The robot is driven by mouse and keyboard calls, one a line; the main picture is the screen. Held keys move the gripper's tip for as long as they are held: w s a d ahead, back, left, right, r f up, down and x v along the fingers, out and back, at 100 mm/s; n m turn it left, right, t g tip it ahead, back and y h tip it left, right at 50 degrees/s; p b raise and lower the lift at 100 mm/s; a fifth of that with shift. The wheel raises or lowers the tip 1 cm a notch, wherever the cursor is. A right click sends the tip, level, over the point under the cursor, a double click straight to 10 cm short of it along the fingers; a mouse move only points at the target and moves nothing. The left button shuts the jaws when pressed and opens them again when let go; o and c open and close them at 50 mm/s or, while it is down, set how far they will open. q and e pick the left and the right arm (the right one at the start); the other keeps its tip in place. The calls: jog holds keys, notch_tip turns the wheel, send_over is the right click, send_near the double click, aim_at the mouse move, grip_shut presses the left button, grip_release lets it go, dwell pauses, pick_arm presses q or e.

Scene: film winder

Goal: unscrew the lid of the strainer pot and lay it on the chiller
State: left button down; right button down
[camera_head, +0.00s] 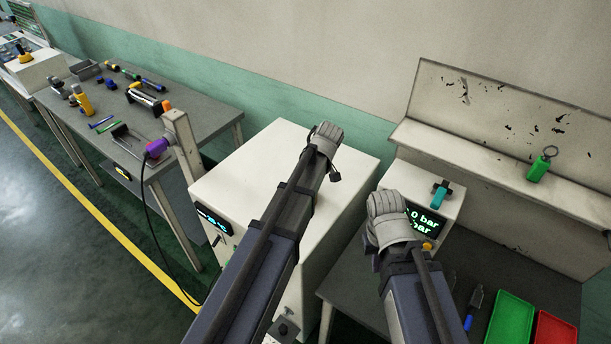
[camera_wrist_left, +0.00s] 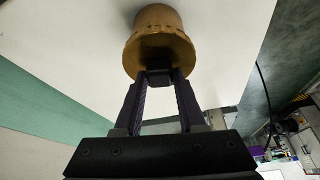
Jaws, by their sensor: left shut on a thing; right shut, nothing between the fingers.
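My left gripper (camera_head: 324,150) is over the white top of the chiller (camera_head: 262,158), a box with a lit display on its front. In the left wrist view, my left gripper (camera_wrist_left: 158,78) is shut on a dark tab of a brass-coloured round lid (camera_wrist_left: 158,30) with a wide rim. The white surface lies behind the lid; whether they touch cannot be told. In the head view the gripper hides the lid. My right gripper (camera_head: 388,208) is shut and empty, in front of a white unit with a "0 bar" display (camera_head: 422,220). I cannot make out the strainer pot.
A teal-handled valve (camera_head: 440,192) sits on the bar unit. A green tagged item (camera_head: 539,168) is on the back ledge. Green (camera_head: 511,318) and red (camera_head: 555,330) trays lie at the right. A tool bench (camera_head: 200,118) stands left, with a purple-ended tool (camera_head: 157,147) at its edge.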

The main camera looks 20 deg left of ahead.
pick_arm(q)
jog(key=shift+n, duration=0.4)
jog(key=shift+w+d+n+g+y, duration=0.15)
jog(key=shift+n+g, duration=0.15)
jog(key=shift+n, duration=0.3)
jog(key=shift+w+a+n+g+y, duration=0.15)
jog(key=shift+n+g, duration=0.15)
jog(key=shift+n, duration=0.3)
jog(key=shift+s+n, duration=0.2)
jog(key=shift+n, duration=0.5)
jog(key=n, duration=0.1)
jog(key=n+g, duration=0.1)
jog(key=shift+w+d+n+g, duration=0.1)
jog(key=shift+w+n+g, duration=0.2)
jog(key=shift+n, duration=0.1)
jog(key=shift+s+n, duration=0.2)
jog(key=shift+n, duration=0.4)
